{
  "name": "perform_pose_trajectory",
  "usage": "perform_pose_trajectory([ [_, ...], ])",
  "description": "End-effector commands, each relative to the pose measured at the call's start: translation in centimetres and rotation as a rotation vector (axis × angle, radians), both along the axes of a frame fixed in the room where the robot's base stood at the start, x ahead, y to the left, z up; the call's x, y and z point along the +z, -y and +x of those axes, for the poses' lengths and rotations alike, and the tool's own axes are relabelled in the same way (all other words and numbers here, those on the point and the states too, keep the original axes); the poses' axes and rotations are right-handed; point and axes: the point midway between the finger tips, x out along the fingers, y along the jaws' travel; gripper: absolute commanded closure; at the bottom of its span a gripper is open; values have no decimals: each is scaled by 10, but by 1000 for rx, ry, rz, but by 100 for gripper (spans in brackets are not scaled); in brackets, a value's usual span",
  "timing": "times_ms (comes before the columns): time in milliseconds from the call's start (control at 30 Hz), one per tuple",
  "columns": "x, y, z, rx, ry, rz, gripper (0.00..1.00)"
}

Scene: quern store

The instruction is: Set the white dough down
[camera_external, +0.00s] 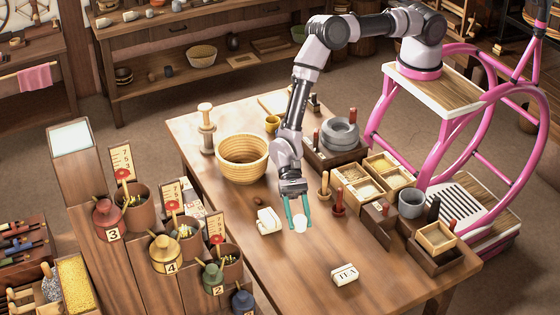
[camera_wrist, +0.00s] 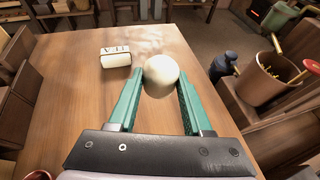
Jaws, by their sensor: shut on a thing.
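The white dough (camera_external: 300,224) is a small pale ball between the tips of my gripper's (camera_external: 299,214) teal fingers, over the wooden table. In the wrist view the dough (camera_wrist: 160,72) shows round and smooth between the two fingertips of my gripper (camera_wrist: 160,80). My gripper points down and is shut on the dough. I cannot tell whether the dough touches the table top or hangs just above it.
A white block (camera_external: 268,221) lies just left of my gripper, and a white block marked TEA (camera_external: 345,274) lies nearer the front. A wicker basket (camera_external: 242,158) stands behind left. Wooden trays (camera_external: 385,168) and pegs crowd the right.

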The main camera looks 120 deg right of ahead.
Motion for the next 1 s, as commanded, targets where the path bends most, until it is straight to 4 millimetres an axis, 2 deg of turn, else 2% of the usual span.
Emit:
perform_pose_trajectory([
  [67, 11, 8, 1, -5, 0, 0, 100],
  [167, 25, 32, 1, -24, 0, 0, 100],
  [267, 41, 75, -3, -53, -1, 0, 100],
  [367, 60, 129, -13, -92, 0, 1, 100],
  [500, 88, 203, -41, -152, 1, 1, 100],
  [600, 108, 252, -67, -198, 2, 1, 100],
  [700, 125, 291, -97, -242, 2, 1, 100],
  [833, 142, 327, -131, -290, 0, 0, 100],
  [1000, 154, 349, -157, -326, 1, 0, 100],
])
